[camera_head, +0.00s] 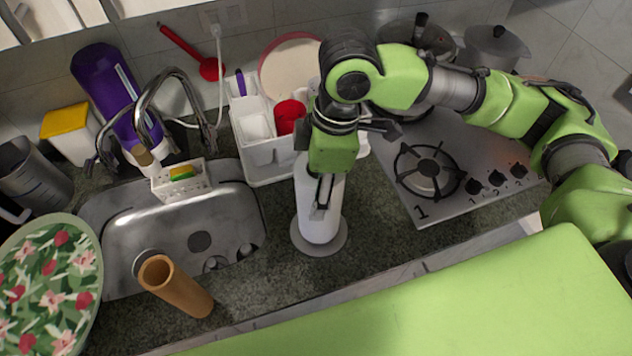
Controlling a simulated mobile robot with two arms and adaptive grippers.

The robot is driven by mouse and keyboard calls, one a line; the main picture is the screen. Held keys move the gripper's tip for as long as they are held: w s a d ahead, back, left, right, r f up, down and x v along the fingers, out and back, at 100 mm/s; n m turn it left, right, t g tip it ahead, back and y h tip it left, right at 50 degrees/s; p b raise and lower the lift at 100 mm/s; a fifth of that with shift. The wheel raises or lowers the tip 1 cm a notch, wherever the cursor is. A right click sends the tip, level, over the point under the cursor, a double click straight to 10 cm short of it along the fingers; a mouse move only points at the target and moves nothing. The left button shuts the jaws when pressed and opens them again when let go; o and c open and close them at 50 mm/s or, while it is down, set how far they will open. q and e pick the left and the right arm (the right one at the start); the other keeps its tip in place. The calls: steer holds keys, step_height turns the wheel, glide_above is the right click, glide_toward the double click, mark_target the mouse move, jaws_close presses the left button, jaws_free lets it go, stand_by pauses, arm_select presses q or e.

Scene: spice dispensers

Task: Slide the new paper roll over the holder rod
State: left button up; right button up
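A white paper roll (317,222) stands upright over the round grey base of the holder (337,247) on the counter. The holder rod is not visible, and I cannot tell whether the roll touches the base. My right gripper (323,205) points down from above at the roll. One finger lies in front of the roll's upper side; the other finger is hidden, so its grip on the roll is unclear. A brown cardboard tube (178,288) leans or stands at the sink's front edge. My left gripper is out of view.
The steel sink (190,225) is left of the holder. A white dish rack (262,150) with a red cup (289,117) stands behind the roll. The stove (470,165) is to the right. A floral plate (48,285) stands at far left. Counter between tube and holder is clear.

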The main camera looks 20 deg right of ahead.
steer(key=shift+f+b, duration=0.3)
steer(key=shift+f, duration=0.55)
steer(key=o, duration=1.3)
steer(key=shift+c, duration=0.2)
steer(key=shift+f, duration=0.1)
